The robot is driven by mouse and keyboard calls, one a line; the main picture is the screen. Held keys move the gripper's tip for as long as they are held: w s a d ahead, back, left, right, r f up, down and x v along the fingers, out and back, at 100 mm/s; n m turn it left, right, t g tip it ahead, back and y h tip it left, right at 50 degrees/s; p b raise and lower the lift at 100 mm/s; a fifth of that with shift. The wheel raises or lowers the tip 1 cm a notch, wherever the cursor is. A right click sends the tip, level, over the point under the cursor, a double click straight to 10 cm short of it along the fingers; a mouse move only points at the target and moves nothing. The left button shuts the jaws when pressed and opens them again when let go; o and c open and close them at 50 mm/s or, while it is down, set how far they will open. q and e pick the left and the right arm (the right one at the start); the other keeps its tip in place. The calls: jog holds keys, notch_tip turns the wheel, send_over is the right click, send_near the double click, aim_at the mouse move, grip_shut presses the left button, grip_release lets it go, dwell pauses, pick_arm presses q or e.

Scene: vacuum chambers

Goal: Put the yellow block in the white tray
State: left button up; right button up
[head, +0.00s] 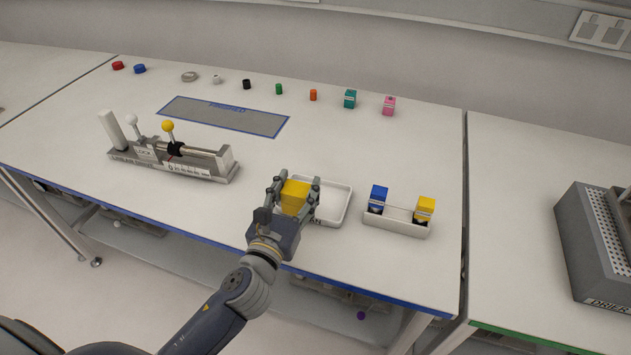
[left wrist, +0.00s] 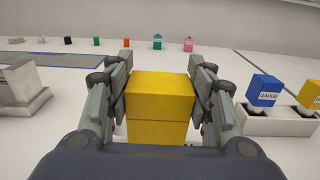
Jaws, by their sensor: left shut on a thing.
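A yellow block (head: 295,196) is held between the fingers of my left gripper (head: 293,199), which is shut on it. The block also fills the middle of the left wrist view (left wrist: 160,105), with a finger against each side. The white tray (head: 334,207) lies on the table behind and to the right of the gripper, partly hidden by it. The block overlaps the tray's left part in the head view; I cannot tell its exact height above it. My right gripper is not in view.
A white holder (head: 395,223) with a blue block (head: 378,197) and another yellow block (head: 425,207) stands right of the tray. A metal fixture (head: 175,158) with levers stands left. Several small coloured pieces line the back. A grey drier (head: 590,240) is at far right.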

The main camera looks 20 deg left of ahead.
pick_arm(q)
jog(key=w, duration=0.2)
jog(key=w+d, duration=0.1)
jog(key=w, duration=0.3)
jog(key=shift+w+d+f, duration=0.35)
jog(key=shift+d+f, duration=0.05)
notch_tip(320, 180, down, 3)
jog(key=shift+f+b, duration=0.2)
jog(key=shift+b, duration=0.45)
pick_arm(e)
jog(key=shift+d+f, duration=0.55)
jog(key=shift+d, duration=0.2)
pick_arm(q)
jog(key=shift+f, duration=0.15)
jog(key=o, duration=1.1)
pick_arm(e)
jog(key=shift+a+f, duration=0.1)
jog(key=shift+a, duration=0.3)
